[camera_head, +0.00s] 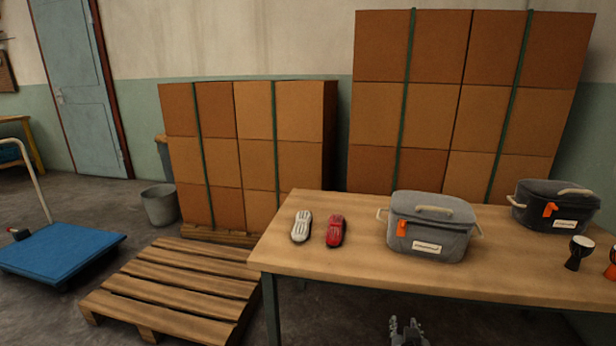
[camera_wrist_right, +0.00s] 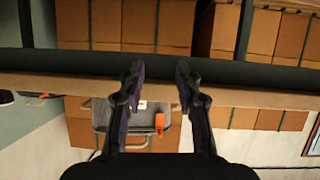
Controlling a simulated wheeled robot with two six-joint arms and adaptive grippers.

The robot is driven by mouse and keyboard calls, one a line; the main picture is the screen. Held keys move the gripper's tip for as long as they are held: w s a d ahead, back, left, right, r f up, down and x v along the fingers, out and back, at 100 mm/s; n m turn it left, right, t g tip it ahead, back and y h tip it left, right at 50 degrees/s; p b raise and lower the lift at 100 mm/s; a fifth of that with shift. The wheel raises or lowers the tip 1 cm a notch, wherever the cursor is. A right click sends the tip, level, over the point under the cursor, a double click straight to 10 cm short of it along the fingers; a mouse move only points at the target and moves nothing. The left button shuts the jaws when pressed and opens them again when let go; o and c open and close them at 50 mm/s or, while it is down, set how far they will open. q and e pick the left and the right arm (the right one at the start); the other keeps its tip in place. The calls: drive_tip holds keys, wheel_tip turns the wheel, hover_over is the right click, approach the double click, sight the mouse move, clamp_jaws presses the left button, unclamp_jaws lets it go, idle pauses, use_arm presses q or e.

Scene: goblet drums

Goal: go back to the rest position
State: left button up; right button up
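My right gripper (camera_head: 407,332) shows at the bottom edge of the head view, in front of the table and apart from it. In the right wrist view its two fingers (camera_wrist_right: 160,75) stand apart with nothing held between them. A black-and-white goblet drum (camera_head: 578,253) stands upright on the table's right side. My left gripper is not in view.
The wooden table (camera_head: 340,268) carries a grey lidded bin (camera_head: 445,243), a darker bin (camera_head: 560,213), a silver pocket tool (camera_head: 301,226) and a red one (camera_head: 335,231). A pallet (camera_head: 170,287) and blue trolley (camera_head: 60,250) are left; stacked cartons (camera_head: 460,100) stand behind.

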drive_tip(key=s+a+f+n+g+y, duration=0.1)
drive_tip(key=s+a+f+g+y, duration=0.1)
drive_tip(key=s+f, duration=0.5)
drive_tip(key=s+a+f+n+g+y+p, duration=0.1)
drive_tip(key=s+a+f+g, duration=0.15)
drive_tip(key=s, duration=0.85)
drive_tip(key=s+a+f+n+g+y, duration=0.1)
drive_tip(key=s+a+f+g+y, duration=0.1)
drive_tip(key=s+f, duration=0.55)
use_arm(q)
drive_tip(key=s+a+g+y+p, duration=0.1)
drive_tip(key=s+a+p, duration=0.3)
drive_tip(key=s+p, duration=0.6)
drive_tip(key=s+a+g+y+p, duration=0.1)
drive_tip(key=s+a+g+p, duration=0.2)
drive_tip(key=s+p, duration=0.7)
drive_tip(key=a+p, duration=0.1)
drive_tip(key=p, duration=1.2)
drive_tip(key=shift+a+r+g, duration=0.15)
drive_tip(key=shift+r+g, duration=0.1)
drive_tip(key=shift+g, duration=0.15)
use_arm(e)
drive_tip(key=s+d+r+g+h, duration=0.1)
drive_tip(key=s+d, duration=0.3)
drive_tip(key=s, duration=0.6)
drive_tip(key=s+d+r+g+h, duration=0.1)
drive_tip(key=s+d+g, duration=0.3)
drive_tip(key=s, duration=0.6)
drive_tip(key=shift+s+d, duration=0.25)
drive_tip(key=shift+d, duration=0.1)
